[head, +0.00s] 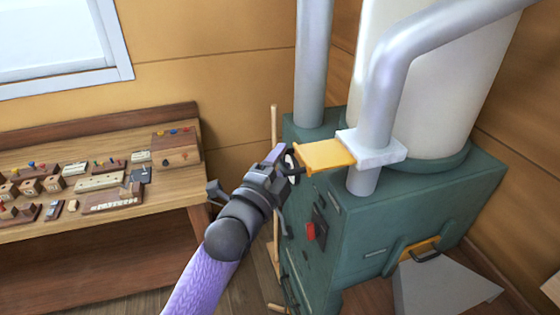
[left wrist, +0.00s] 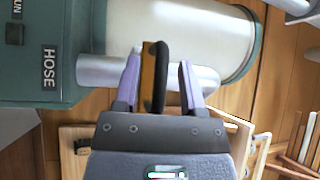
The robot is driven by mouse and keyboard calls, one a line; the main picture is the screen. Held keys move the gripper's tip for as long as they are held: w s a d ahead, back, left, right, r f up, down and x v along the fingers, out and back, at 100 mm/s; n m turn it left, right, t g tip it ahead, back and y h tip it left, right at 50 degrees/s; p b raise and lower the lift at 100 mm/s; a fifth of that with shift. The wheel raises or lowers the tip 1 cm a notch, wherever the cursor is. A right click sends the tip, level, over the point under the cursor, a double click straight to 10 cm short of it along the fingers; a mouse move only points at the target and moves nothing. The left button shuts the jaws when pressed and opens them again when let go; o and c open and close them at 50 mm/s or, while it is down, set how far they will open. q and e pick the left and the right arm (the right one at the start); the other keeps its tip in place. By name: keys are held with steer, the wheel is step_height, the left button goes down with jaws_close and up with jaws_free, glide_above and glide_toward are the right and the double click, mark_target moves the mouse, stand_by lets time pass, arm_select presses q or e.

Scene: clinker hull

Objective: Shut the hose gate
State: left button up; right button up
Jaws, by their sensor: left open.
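The hose gate is a yellow plate (head: 325,155) that sticks out to the left from a pale block (head: 378,150) on the bent grey pipe (head: 385,90). A dark handle sits at the plate's outer left end. My left gripper (head: 287,165) is at that handle, partly covering it. In the left wrist view, my left gripper (left wrist: 160,78) is open, with one purple finger on each side of the black handle (left wrist: 159,75) and the yellow plate edge. I cannot tell whether either finger touches it. My right gripper is in neither view.
The green machine (head: 400,220) carries a red switch (head: 310,231) and a pale drum (head: 440,75). A HOSE label (left wrist: 48,67) shows in the left wrist view. A wooden workbench (head: 60,232) with small items stands at left. A grey wedge (head: 440,288) lies at lower right.

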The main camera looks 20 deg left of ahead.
arm_select(q)
steer(key=shift+c, duration=0.2)
jaws_close()
